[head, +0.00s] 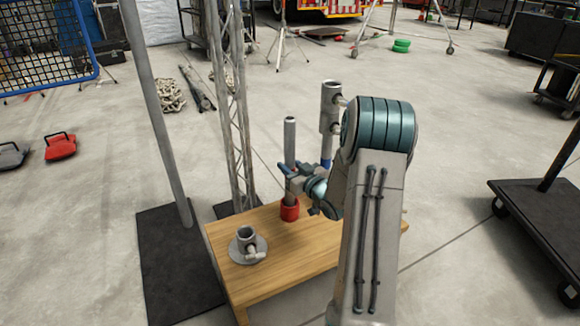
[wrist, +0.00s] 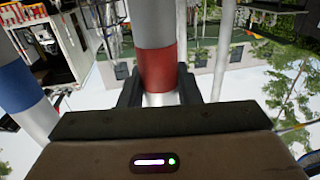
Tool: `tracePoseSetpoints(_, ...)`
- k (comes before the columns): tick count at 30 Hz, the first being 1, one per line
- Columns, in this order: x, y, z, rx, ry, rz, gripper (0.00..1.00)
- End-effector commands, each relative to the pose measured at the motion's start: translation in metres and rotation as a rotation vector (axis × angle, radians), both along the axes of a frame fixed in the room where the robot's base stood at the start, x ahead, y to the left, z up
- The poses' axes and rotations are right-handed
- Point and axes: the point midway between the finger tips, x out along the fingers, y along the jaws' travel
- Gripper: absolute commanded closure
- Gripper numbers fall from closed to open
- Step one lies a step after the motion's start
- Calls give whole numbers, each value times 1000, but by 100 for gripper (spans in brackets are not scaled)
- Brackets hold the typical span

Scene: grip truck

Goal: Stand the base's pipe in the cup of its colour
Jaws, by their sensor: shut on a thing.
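My gripper (head: 287,174) is shut on an upright grey pipe (head: 290,136). In the wrist view the jaws (wrist: 160,98) close around that pipe (wrist: 155,25) beside a red band (wrist: 158,70). In the head view a red cup (head: 290,210) stands on the wooden table, directly below the gripper and in line with the pipe. I cannot tell whether the pipe's lower end is inside it. The round grey base (head: 262,244) with a short socket sits on the table at the left. A blue part (head: 326,163) shows behind my gripper, partly hidden by my arm.
A grey tube with side knobs (head: 330,105) rises above the blue part. A blue-banded pipe (wrist: 15,82) is at the left in the wrist view. A pole (head: 160,120) and a lattice truss (head: 232,120) stand left of the wooden table (head: 285,262). A dark cart (head: 540,215) is at the right.

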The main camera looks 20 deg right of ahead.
Motion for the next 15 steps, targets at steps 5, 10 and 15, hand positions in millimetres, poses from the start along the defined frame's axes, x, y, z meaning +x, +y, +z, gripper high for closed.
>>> tracePoseSetpoints(5,0,0,-2,-1,-2,0,100)
tracePoseSetpoints(10,0,0,-5,-1,-2,0,100)
tracePoseSetpoints(15,0,0,-4,-1,-1,0,44)
